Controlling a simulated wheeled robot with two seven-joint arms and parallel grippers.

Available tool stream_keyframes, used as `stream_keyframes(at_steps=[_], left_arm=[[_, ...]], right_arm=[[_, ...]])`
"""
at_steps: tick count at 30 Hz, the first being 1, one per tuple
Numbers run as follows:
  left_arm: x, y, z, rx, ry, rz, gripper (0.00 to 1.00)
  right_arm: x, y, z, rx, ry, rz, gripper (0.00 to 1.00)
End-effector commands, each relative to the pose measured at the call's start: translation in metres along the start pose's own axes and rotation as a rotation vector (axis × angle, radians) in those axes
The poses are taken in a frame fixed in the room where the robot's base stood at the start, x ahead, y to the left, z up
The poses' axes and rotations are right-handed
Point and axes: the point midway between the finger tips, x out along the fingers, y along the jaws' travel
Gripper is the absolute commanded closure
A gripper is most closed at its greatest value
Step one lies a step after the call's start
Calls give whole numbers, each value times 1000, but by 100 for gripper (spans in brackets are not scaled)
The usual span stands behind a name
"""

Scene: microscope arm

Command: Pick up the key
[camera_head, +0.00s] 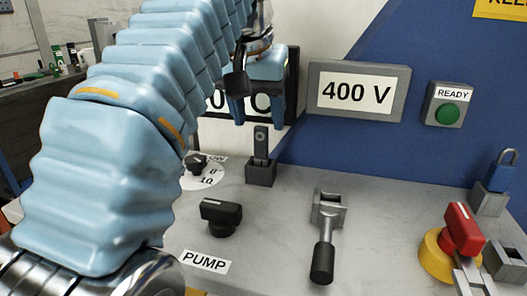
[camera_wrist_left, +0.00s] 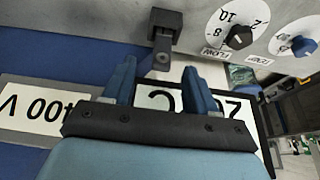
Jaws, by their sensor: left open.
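The key (camera_head: 261,142) is a dark grey flat piece with a small hole near its top. It stands upright in a dark block (camera_head: 261,172) on the grey bench top. My left gripper (camera_head: 258,114) is open and empty just above the key, its blue fingers pointing down. In the left wrist view, the key (camera_wrist_left: 163,56) appears between the two spread fingertips (camera_wrist_left: 160,72), with its block (camera_wrist_left: 162,22) beyond them. I cannot tell the exact gap between fingers and key.
A black knob (camera_head: 221,216) and a lever with a black handle (camera_head: 323,262) stand in front of the block. A red switch (camera_head: 463,230) and a blue padlock (camera_head: 500,172) are at the right. A 400 V display (camera_head: 358,92) stands behind.

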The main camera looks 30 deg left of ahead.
Motion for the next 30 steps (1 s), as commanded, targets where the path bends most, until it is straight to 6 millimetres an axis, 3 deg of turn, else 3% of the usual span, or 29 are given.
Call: stream_keyframes(at_steps=[3, 11, 18, 26, 30], left_arm=[[20, 0, 1, -1, -2, -1, 43], [44, -1, -1, -2, -1, -2, 43], [80, -3, -4, -2, -1, -1, 43], [86, -3, -5, -1, 2, 0, 43], [86, -3, -5, -1, 2, 0, 59]], right_arm=[[0, 0, 0, 0, 0, 0, 51], [0, 0, 0, 0, 1, 0, 51], [0, 0, 0, 0, 1, 0, 51], [0, 0, 0, 0, 1, 0, 51], [0, 0, 0, 0, 1, 0, 51]])
